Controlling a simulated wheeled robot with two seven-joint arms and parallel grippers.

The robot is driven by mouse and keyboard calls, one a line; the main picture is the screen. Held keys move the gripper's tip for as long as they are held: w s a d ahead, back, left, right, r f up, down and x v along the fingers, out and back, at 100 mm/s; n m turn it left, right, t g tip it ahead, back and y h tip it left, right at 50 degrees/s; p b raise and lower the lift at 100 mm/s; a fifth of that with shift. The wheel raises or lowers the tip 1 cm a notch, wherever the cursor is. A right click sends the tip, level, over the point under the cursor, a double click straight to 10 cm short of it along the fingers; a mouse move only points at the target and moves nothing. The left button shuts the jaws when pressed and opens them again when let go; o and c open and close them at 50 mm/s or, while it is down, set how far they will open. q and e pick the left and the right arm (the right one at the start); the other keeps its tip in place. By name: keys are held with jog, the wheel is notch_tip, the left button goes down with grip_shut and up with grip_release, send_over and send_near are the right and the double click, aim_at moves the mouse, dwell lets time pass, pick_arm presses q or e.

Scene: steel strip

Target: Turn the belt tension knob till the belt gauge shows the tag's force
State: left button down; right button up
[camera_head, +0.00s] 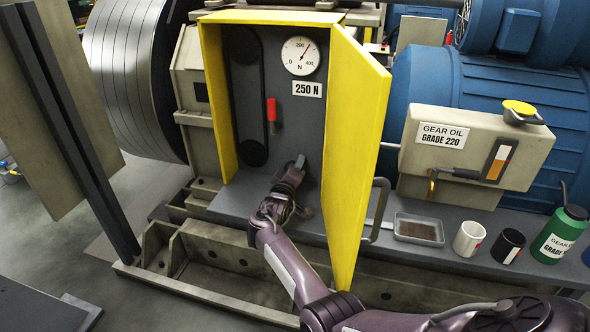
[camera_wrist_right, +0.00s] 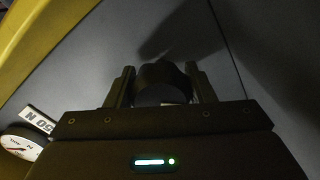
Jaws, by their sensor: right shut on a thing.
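The belt gauge (camera_head: 300,56) is a round white dial on the grey back panel of the open yellow cabinet (camera_head: 215,95). Its red needle points up and right, a little past the 200 mark; the exact value is too small to read. The tag (camera_head: 307,89) below it reads 250 N. My right gripper (camera_head: 298,166) reaches in low on the panel. In the right wrist view its two fingers stand on either side of the dark round tension knob (camera_wrist_right: 163,83), shut on it. The head view mostly hides the knob. My left gripper is not in view.
The yellow door (camera_head: 357,140) stands open just right of my right arm. A black belt (camera_head: 245,95) and a red handle (camera_head: 271,110) are left of the gripper. A tray (camera_head: 419,229), white mug (camera_head: 469,238), black mug (camera_head: 508,245) and green bottle (camera_head: 560,235) stand right.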

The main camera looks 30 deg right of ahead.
jog(key=shift+f, duration=0.1)
jog(key=o, duration=1)
jog(key=shift+c, duration=0.2)
jog(key=shift+s+a, duration=0.2)
jog(key=shift+a, duration=0.1)
jog(key=p+v, duration=0.2)
jog(key=v, duration=0.5)
jog(key=shift+s, duration=0.1)
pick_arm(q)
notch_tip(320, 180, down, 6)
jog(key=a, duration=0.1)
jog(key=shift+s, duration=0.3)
